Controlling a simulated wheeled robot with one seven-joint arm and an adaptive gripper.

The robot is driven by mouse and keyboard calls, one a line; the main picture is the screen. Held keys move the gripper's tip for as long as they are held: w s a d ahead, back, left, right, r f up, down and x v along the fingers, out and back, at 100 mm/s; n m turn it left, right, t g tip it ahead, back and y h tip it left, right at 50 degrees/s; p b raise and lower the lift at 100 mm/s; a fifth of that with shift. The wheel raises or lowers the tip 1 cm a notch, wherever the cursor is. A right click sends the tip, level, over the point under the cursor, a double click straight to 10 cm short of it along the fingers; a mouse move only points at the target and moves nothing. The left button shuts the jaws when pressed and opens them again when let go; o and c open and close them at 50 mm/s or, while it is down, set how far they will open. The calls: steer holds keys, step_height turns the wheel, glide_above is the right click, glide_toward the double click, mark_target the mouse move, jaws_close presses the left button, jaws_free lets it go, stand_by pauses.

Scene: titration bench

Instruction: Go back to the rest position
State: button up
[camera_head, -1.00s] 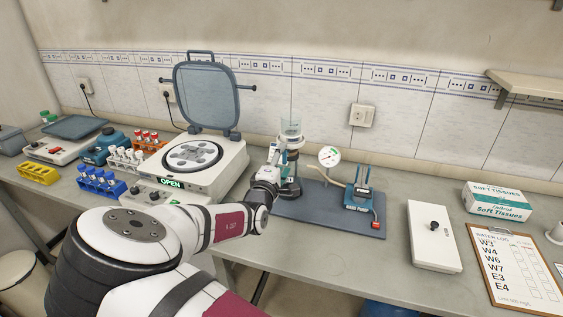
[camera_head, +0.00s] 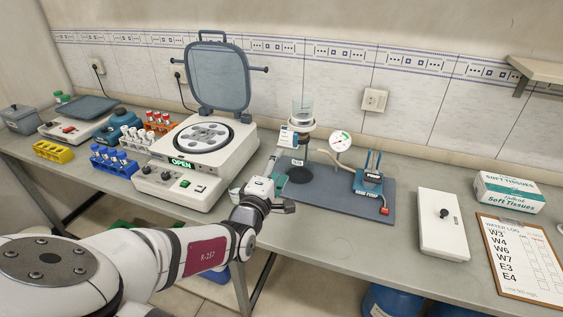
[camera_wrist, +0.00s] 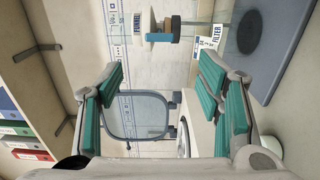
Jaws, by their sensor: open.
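My gripper (camera_head: 279,184) is in front of the centrifuge's right side and left of the filter stand, by the bench's front edge. In the wrist view my gripper (camera_wrist: 165,92) has its teal-padded fingers spread wide with nothing between them. I see a gap between my gripper and the funnel. The wrist view shows a funnel label (camera_wrist: 137,24) and a filter label (camera_wrist: 212,40) near the top.
The centrifuge (camera_head: 175,185) stands with its lid (camera_head: 218,76) raised, left of my gripper. A pump (camera_head: 368,184) and gauge (camera_head: 340,140) are on the mat's right. A white box (camera_head: 442,224), tissues (camera_head: 508,194) and clipboard (camera_head: 522,258) are further right. The bench front is bare between mat and white box.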

stand_by(0.4)
steer(key=d+f+m+g+y, duration=0.2)
steer(key=d+f+m+g, duration=0.1)
steer(key=d+m+g, duration=0.35)
steer(key=s+d+r+m+g+y, duration=0.2)
steer(key=s+d+r+g+y, duration=0.1)
steer(key=s+r, duration=0.45)
steer(key=s+d+r+m+g+y, duration=0.2)
steer(key=s+d+r+m+y, duration=0.15)
steer(key=s+r, duration=0.35)
steer(key=s+d+r+m+h, duration=0.1)
steer(key=s+d+r, duration=0.2)
steer(key=s+d, duration=0.2)
steer(key=s+d+r+m+h, duration=0.1)
steer(key=s+d+r, duration=0.3)
steer(key=s, duration=0.8)
steer(key=shift+d+m+h, duration=0.4)
steer(key=shift+d+h, duration=0.35)
steer(key=shift+d, duration=0.5)
steer(key=shift+g, duration=0.25)
